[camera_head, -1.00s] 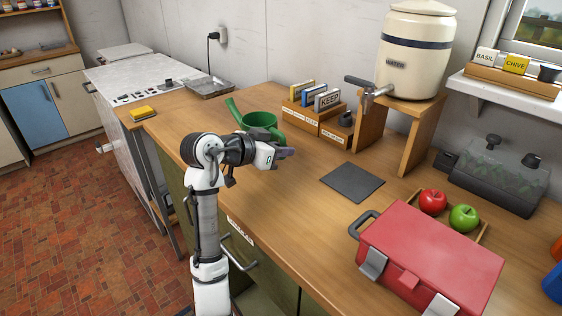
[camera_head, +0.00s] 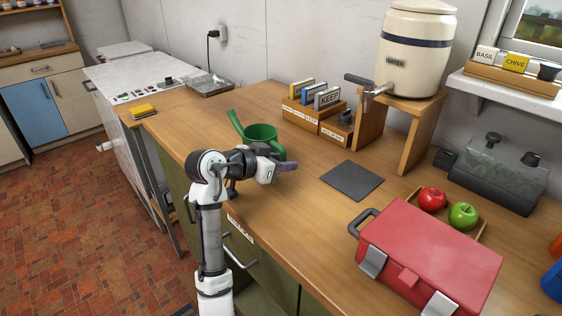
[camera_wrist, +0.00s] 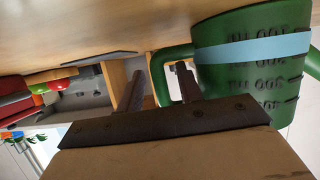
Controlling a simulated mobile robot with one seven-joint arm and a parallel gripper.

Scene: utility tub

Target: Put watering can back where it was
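The green watering can (camera_head: 260,137) is upright over the wooden counter, left of the middle, its spout pointing to the back left. In the wrist view the can (camera_wrist: 255,85), with a pale blue band and raised markings, appears upside down at the right. My gripper (camera_head: 287,167) is at the can's near right side. In the wrist view the fingers of my gripper (camera_wrist: 158,67) are apart, with the can's handle (camera_wrist: 158,78) between them. One finger reaches into the handle loop. A gap shows beside the handle. I cannot tell whether the can's base touches the counter.
A dark square mat (camera_head: 352,181) lies right of my gripper. A red toolbox (camera_head: 430,255) and a tray of apples (camera_head: 462,215) stand further right. A labelled wooden holder (camera_head: 318,113) and a crock (camera_head: 415,60) on a stand are behind.

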